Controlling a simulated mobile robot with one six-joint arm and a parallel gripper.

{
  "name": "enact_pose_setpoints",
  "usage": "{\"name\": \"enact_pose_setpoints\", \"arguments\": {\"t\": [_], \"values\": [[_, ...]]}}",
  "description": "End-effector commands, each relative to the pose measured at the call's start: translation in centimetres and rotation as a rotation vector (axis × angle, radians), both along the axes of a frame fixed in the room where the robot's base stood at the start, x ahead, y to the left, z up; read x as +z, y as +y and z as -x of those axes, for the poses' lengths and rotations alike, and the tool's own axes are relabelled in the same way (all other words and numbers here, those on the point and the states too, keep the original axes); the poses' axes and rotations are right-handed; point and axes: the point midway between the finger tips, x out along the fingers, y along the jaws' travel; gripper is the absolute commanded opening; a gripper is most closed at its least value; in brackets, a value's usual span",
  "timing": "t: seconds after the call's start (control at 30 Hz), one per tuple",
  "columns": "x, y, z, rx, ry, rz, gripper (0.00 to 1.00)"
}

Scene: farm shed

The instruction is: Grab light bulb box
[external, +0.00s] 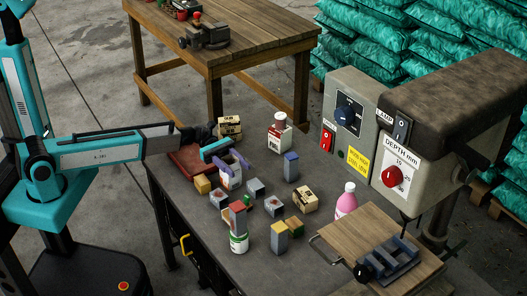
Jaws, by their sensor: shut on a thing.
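My gripper (231,168) reaches over the dark workbench from the left. Its purple fingers are shut on a small white item (231,181), which is partly hidden by the fingers. I cannot read its print or tell for sure whether it is the light bulb box. I also cannot tell whether it still touches the bench. A cream and black printed box (305,199) lies right of the gripper. Similar printed boxes (229,126) are stacked behind the gripper, near my wrist.
Several small blocks (279,237) crowd the bench around the gripper. A white bottle with a red label (279,134), a pink bottle (346,200) and a green-white can (239,242) stand among them. A grey machine (445,120) and a wooden board (375,245) bound the right side.

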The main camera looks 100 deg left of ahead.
Motion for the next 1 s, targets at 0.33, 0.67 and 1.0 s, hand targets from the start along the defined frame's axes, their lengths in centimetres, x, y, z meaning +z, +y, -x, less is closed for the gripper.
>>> {"name": "enact_pose_setpoints", "arguments": {"t": [0.33, 0.67, 1.0], "values": [[0.3, 0.0, 0.0, 0.0, 0.0, 0.0, 0.11], [3.2, 0.0, 0.0, 0.0, -0.001, -0.001, 0.11], [7.7, 0.0, 0.0, 0.0, -0.001, -0.001, 0.11]]}}
